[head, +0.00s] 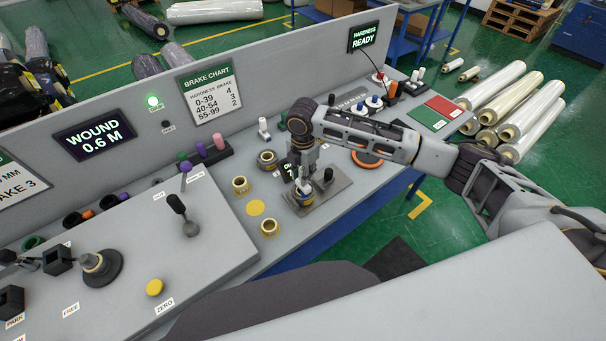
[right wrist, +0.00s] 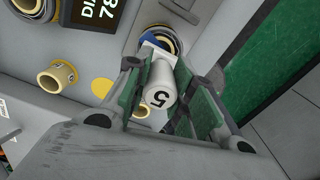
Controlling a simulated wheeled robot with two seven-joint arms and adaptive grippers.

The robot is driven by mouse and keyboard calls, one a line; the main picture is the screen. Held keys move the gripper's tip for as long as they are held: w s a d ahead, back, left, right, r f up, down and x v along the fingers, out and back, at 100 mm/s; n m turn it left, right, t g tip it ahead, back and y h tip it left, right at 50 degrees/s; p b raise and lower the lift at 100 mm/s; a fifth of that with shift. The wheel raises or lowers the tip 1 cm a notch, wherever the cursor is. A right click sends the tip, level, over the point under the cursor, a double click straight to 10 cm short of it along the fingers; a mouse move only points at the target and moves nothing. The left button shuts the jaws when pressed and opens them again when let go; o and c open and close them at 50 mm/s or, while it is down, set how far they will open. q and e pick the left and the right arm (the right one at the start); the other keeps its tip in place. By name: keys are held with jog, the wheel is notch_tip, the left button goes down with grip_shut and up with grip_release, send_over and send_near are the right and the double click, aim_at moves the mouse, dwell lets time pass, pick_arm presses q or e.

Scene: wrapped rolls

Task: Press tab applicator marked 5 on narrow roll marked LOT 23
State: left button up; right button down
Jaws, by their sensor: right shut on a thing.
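My right gripper (head: 304,184) points down over a small grey fixture plate (head: 335,190) on the bench. In the right wrist view its fingers (right wrist: 168,100) are shut on a white tab applicator (right wrist: 162,82) marked 5. The applicator's far end overlaps a narrow roll (right wrist: 174,35) with a blue part, which stands at the fixture. I cannot tell whether they touch. In the head view that roll (head: 305,197) shows just below the fingers. No LOT 23 mark is readable. My left gripper is not in view.
Narrow tan rolls (head: 240,185) (head: 269,227) and a yellow disc (head: 255,207) lie left of the fixture. Another white applicator (head: 263,126) stands behind. A small display (right wrist: 98,12) is beside the fixture. A lever (head: 183,215) rises from the left console; the bench's back panel (head: 250,95) bounds the far side.

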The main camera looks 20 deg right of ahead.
jog(key=shift+w+r, duration=0.1)
jog(key=shift+r, duration=3.1)
